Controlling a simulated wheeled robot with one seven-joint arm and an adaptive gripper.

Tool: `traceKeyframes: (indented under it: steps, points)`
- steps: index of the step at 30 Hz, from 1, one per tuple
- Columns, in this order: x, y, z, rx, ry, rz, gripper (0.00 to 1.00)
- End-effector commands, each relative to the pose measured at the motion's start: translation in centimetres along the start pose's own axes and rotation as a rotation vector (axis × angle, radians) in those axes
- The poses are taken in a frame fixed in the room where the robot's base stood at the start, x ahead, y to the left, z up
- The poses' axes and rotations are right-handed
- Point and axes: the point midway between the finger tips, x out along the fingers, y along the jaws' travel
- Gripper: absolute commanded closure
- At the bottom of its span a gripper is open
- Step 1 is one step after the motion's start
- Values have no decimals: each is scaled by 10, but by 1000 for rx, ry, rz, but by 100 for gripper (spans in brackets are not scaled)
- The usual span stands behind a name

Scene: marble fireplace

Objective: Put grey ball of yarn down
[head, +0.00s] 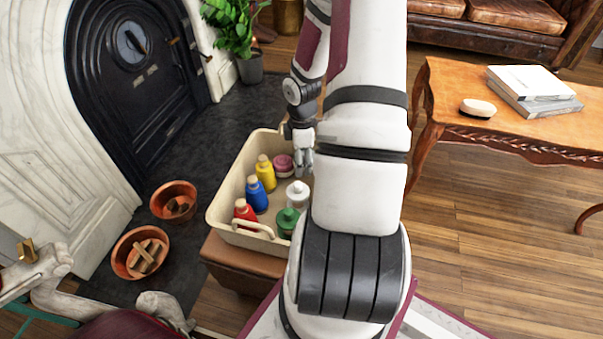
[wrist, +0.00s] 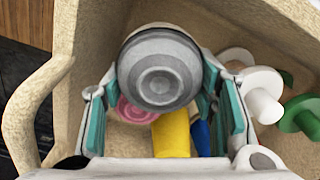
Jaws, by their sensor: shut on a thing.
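My gripper (head: 303,152) is over the far right part of a cream bin, pointing down. In the wrist view its two teal-lined fingers (wrist: 163,105) are shut on the grey ball of yarn (wrist: 158,75), a round grey thing with concentric rings. It partly covers a pink round thing (wrist: 135,112) lower in the bin. I cannot tell whether the grey thing touches anything below. In the head view the grey thing cannot be made out clearly from the fingers. The cream bin (head: 225,198) stands on a brown leather-topped seat (head: 240,262).
The bin holds yellow (head: 266,176), blue (head: 256,196), red (head: 243,212), white (head: 298,194) and green (head: 287,222) bottle-like things. Copper bowls with wood (head: 122,262) stand at the left. A wooden table (head: 450,95) with books (head: 530,85) is at the right.

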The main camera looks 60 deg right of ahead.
Motion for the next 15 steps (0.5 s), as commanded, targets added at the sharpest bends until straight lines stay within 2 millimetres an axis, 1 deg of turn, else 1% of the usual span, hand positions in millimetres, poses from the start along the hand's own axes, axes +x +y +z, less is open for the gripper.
traceKeyframes:
  steps: [4, 9, 12, 15]
  points:
    - [14, 0, 0, -1, 0, -2, 76]
    - [41, -1, 0, -1, 0, -2, 76]
    - [46, 0, 0, 0, -1, -1, 76]
    - [44, 0, 0, 0, -1, 0, 76]
